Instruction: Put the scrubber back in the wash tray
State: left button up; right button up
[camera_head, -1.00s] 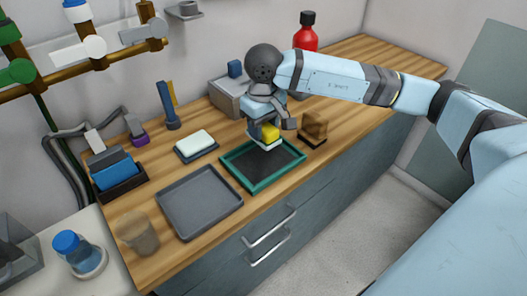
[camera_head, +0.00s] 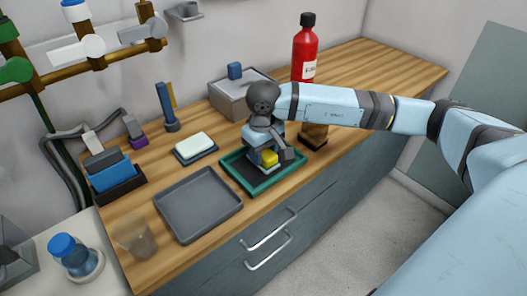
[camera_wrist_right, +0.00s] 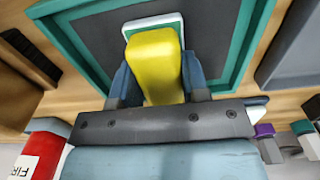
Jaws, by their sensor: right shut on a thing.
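The scrubber (camera_head: 269,157) has a yellow grip and a white base. My right gripper (camera_head: 267,161) is shut on its yellow grip, and the wrist view shows the scrubber (camera_wrist_right: 155,60) between the two fingers. The tray (camera_head: 234,170) has a teal rim and a dark floor; its rim (camera_wrist_right: 85,45) also shows in the wrist view. The scrubber is inside the rim's outline, toward the right half of the tray in the head view. Its base is low over the floor; I cannot tell whether it touches. My left gripper is not in view.
A grey tray (camera_head: 198,205) lies left of the teal one, with a white bar on a dish (camera_head: 194,147) behind. A brown block (camera_head: 314,135) stands close on the right. A grey box (camera_head: 238,98) and a red bottle (camera_head: 304,52) are behind.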

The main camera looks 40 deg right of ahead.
jog(key=o, duration=0.9)
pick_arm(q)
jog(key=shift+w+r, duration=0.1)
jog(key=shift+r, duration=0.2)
pick_arm(e)
jog(key=shift+r+p, duration=0.25)
jog(key=shift+p, duration=0.25)
pick_arm(q)
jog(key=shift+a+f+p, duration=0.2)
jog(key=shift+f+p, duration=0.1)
jog(key=shift+p, duration=0.35)
pick_arm(e)
notch_tip(320, 180, up, 12)
jog(key=shift+f, duration=0.1)
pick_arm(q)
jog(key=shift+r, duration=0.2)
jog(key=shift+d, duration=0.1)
